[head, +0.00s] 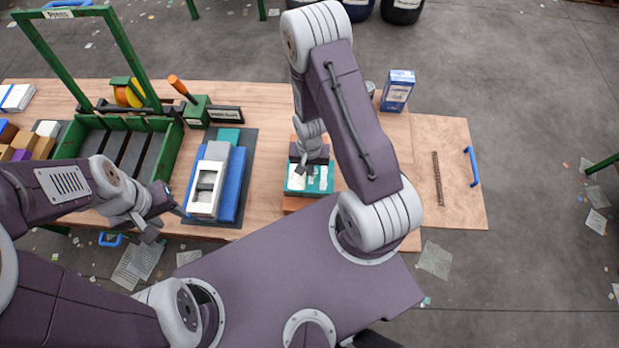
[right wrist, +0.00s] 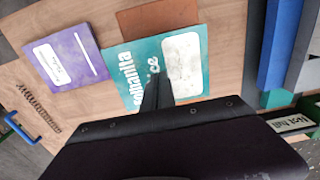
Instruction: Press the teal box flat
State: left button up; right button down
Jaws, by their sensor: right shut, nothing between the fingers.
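The teal box (head: 323,181) lies at the front middle of the table, below my right gripper (head: 307,169). In the right wrist view the teal box (right wrist: 118,68) shows a broad face with white lettering and a pale label. The shut, empty fingers of my right gripper (right wrist: 157,90) overlap this face; I cannot tell whether they touch it. The hand hides the box's near part, and its height is unclear. My left gripper (head: 172,207) hangs by the front edge of the table at the left, its jaw opening unclear.
A brown-orange piece (right wrist: 155,17) shows beside the teal box. A blue-and-white carton (head: 398,88) stands behind right. To the left are a grey-and-white device (head: 207,180) on blue blocks and a green frame press (head: 112,122). The right table end is mostly clear.

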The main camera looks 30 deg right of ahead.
jog(key=shift+f+b, duration=1.4)
jog(key=shift+f, duration=0.25)
dwell(0.6)
notch_tip(320, 180, up, 8)
jog(key=p, duration=0.7)
